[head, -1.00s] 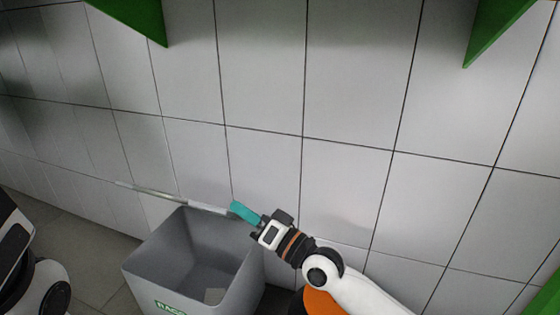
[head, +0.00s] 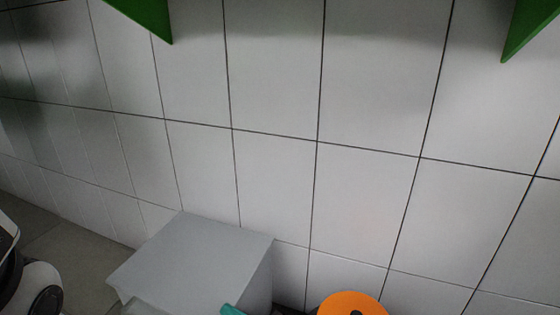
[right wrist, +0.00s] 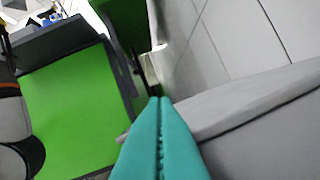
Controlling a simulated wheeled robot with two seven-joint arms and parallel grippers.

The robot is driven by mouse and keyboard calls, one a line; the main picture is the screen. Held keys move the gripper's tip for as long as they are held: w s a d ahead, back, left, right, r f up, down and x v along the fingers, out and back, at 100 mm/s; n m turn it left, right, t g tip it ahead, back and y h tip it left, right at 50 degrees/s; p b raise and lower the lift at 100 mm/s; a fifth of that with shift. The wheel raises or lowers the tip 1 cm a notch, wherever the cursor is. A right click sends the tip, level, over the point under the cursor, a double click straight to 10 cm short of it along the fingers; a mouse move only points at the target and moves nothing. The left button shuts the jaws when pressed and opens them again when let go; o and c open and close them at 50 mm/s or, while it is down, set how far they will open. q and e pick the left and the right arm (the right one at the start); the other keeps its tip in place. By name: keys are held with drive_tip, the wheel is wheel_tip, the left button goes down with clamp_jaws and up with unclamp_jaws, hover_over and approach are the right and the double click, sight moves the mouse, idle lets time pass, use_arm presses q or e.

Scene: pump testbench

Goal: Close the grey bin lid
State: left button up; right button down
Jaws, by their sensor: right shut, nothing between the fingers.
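The grey bin (head: 258,279) stands against the tiled wall at the lower left of the head view. Its grey lid (head: 195,250) lies flat across the top and hides the inside. The lid's edge also shows in the right wrist view (right wrist: 245,105), at the right, above the bin's grey side (right wrist: 275,145). My right gripper (right wrist: 160,102) has teal fingers pressed together with nothing between them. In the head view only a teal bit of it (head: 232,310) shows at the bottom edge, in front of the bin. I cannot tell whether it touches the lid. My left gripper is out of view.
The white tiled wall (head: 370,200) is close behind the bin. Green panels (head: 145,15) hang at the top of the head view. A bright green surface with a dark frame (right wrist: 70,115) fills the left of the right wrist view. Bare floor (head: 75,245) lies left of the bin.

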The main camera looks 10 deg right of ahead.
drive_tip(key=shift+f, duration=0.7)
